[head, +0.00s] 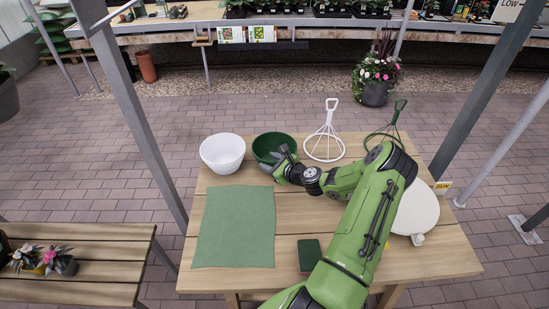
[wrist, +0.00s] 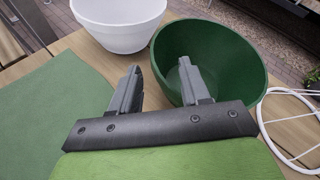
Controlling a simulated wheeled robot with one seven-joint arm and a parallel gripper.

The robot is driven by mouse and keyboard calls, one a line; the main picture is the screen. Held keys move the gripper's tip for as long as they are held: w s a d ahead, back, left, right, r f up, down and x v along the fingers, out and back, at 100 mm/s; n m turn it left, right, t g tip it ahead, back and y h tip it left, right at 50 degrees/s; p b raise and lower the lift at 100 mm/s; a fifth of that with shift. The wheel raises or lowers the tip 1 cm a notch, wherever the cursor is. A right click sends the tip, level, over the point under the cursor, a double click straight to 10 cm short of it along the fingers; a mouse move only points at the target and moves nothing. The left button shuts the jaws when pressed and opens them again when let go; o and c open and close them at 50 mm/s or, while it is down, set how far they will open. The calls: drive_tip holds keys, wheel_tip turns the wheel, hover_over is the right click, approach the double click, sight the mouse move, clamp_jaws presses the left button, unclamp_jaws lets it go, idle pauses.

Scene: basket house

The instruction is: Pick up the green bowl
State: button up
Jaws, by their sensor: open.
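The green bowl (head: 266,143) stands upright near the back edge of the wooden table, just right of the white bowl (head: 222,152). My gripper (head: 282,157) is at the bowl's front side and hides part of it. In the wrist view the green bowl (wrist: 222,50) looks empty. The right finger overlaps the bowl's near rim in the picture, and the left finger is outside, to the left of the bowl. I cannot tell whether either finger touches the bowl.
A green cloth (head: 235,228) lies flat at the table's left. A white wire holder (head: 325,140) stands right of the green bowl, with a green one (head: 391,126) beyond. A white round lidlike object (head: 417,212) and a dark green box (head: 309,254) lie near my arm.

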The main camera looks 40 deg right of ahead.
drive_tip(key=x, duration=0.2)
drive_tip(key=shift+w+f, duration=0.15)
drive_tip(key=shift+w, duration=0.15)
drive_tip(key=shift+s, duration=0.1)
drive_tip(key=shift+c, duration=0.7)
clamp_jaws()
